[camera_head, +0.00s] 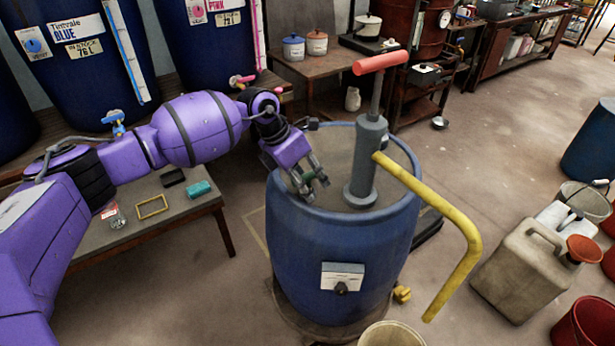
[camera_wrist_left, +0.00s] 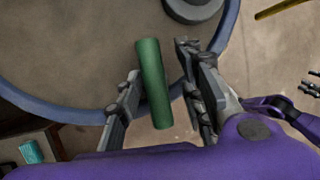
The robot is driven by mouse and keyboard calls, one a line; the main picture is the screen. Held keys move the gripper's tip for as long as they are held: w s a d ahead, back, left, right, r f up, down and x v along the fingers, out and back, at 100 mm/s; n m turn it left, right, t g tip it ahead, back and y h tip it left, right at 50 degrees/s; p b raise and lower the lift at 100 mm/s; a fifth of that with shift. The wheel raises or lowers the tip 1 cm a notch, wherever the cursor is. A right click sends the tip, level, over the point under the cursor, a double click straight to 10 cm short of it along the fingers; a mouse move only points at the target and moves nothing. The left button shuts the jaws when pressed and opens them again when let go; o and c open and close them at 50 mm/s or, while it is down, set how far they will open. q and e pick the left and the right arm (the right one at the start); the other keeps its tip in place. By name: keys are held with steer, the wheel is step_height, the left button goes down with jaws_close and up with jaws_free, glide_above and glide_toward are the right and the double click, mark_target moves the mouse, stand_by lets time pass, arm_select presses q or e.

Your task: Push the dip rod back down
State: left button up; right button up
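The green dip rod (camera_wrist_left: 153,80) shows as a short green grip over the lid and near rim of the blue vat (camera_head: 340,240). In the head view only a little green shows among my fingers. My left gripper (camera_head: 308,190) is over the left part of the vat lid, pointing down. In the left wrist view its fingers (camera_wrist_left: 160,98) stand apart, one on each side of the green grip, with gaps visible. The rod's lower end is hidden. A dark pronged shape at the right edge of the wrist view may be my right gripper; its state is unclear.
A grey pump (camera_head: 367,150) with a red handle (camera_head: 380,62) stands on the lid, right of my left gripper. Its yellow pipe (camera_head: 450,220) bends down over the right side. A low table (camera_head: 150,222) is at left. A beige jerrycan (camera_head: 525,270) stands at right.

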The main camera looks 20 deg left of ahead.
arm_select(q)
steer(key=shift+w+r, duration=0.15)
steer(key=shift+r, duration=0.05)
arm_select(e)
steer(key=shift+s, duration=0.2)
arm_select(q)
steer(key=v, duration=1.2)
arm_select(e)
steer(key=shift+w, duration=0.2)
